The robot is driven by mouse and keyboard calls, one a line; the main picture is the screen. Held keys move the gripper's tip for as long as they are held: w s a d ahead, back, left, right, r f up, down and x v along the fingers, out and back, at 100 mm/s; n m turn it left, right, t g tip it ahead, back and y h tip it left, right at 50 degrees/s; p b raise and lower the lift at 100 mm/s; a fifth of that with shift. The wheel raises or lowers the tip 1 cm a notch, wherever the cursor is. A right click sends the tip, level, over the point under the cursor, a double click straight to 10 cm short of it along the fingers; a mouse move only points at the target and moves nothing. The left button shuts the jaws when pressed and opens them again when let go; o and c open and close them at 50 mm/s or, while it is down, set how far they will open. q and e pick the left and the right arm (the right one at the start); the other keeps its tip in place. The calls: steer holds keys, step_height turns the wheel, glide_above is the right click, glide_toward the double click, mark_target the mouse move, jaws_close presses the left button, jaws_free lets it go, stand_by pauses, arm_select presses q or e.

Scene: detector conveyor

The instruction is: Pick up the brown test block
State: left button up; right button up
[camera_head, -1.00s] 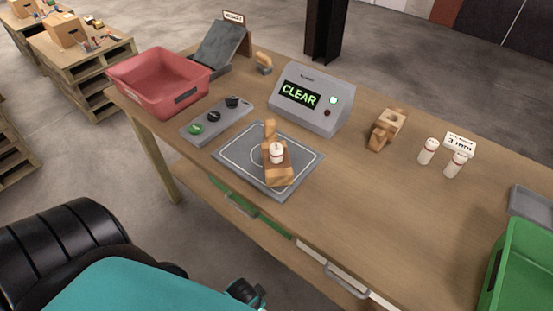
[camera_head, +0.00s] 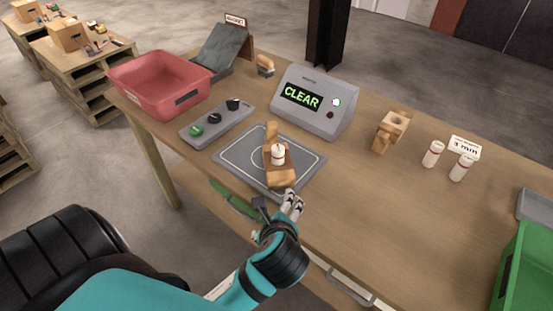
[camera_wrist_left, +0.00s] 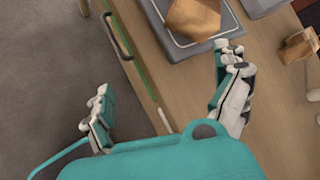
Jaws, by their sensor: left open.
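A brown block-like item (camera_head: 281,176) lies on the grey pad with a white outline (camera_head: 240,160). A small white capped cylinder (camera_head: 278,154) stands on it, over a darker brown patch. In the left wrist view the brown item (camera_wrist_left: 194,18) shows at the top, partly cut off. My left gripper (camera_head: 290,204) is just off the pad's near edge, close to the brown item's near end. In the left wrist view the gripper (camera_wrist_left: 165,105) has its fingers wide apart with nothing between them. My right gripper is not in view.
A grey box (camera_head: 314,103) reading CLEAR stands behind the pad. A button panel (camera_head: 216,122) and red bin (camera_head: 160,82) are left. A brown holder (camera_head: 390,132), two white cylinders (camera_head: 433,154) and a green bin (camera_head: 530,265) are right. Drawer handles (camera_head: 350,289) stick out in front.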

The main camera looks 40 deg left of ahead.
mark_target(279, 161)
arm_select(q)
steer(key=w+r+m+t+y, duration=0.2)
steer(key=w+r+m+y, duration=0.15)
steer(key=r+m, duration=0.35)
steer(key=shift+m, duration=0.3)
steer(key=x, duration=1.1)
steer(key=shift+w, duration=0.3)
steer(key=shift+d+f+x, duration=0.15)
steer(key=shift+x, duration=0.85)
steer(key=shift+d+f+x, duration=0.1)
steer(key=shift+d+x, duration=0.05)
steer(key=shift+x, duration=0.85)
steer(key=shift+d+f+x, duration=0.15)
steer(key=shift+x, duration=0.85)
steer(key=shift+w, duration=0.15)
steer(key=shift+r, duration=0.1)
steer(key=c, duration=1.4)
